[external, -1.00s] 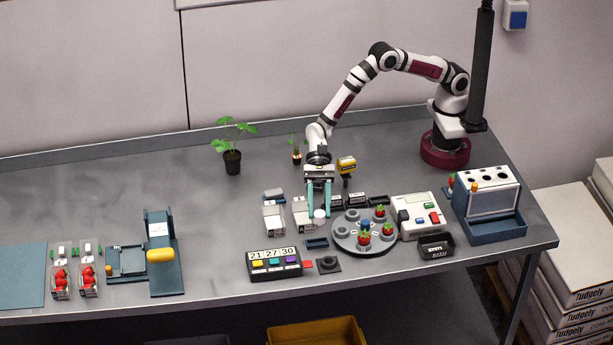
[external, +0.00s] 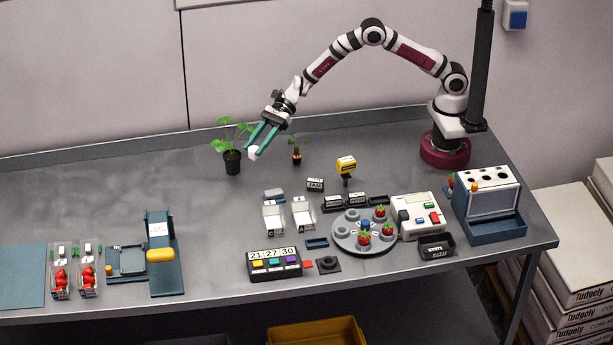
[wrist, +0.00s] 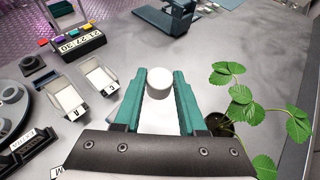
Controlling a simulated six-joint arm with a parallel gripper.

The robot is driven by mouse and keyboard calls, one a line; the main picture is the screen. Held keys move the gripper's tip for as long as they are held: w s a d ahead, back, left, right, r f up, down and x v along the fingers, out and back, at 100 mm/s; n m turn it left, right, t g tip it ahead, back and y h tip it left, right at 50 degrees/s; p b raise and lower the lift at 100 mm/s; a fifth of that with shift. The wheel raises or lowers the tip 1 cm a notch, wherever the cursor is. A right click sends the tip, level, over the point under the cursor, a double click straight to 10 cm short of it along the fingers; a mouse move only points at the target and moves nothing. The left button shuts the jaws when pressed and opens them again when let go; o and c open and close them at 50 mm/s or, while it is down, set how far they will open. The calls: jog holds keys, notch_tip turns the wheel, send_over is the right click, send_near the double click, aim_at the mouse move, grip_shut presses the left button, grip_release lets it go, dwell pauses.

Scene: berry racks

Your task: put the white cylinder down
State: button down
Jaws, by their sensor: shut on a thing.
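The fingers point down and to the left in the external view. The cylinder is apart from the table surface.
A larger potted plant (external: 232,160) stands close to my gripper, and a small one (external: 296,154) stands to its right. Two white baskets (external: 274,217) (external: 303,213), a round rack (external: 345,236) and a timer box (external: 274,264) are nearer the front. The table's middle left is clear.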

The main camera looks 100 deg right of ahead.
jog(key=d+m+h, duration=0.1)
jog(key=d, duration=0.4)
jog(key=shift+t, duration=0.5)
jog(key=w+a+f, duration=0.1)
jog(key=a+f, duration=0.1)
jog(key=a, duration=0.1)
jog(key=w+a+f, duration=0.2)
jog(key=a, duration=0.1)
jog(key=w+a+f, duration=0.2)
jog(key=a+f, duration=0.1)
jog(key=a, duration=0.1)
jog(key=shift+a, duration=0.1)
jog(key=shift+m, duration=0.3)
notch_tip(320, 180, down, 4)
jog(key=shift+w+a+f, duration=0.1)
jog(key=shift+a, duration=0.05)
jog(key=shift+f, duration=0.1)
jog(key=shift+c, duration=2.4)
grip_release()
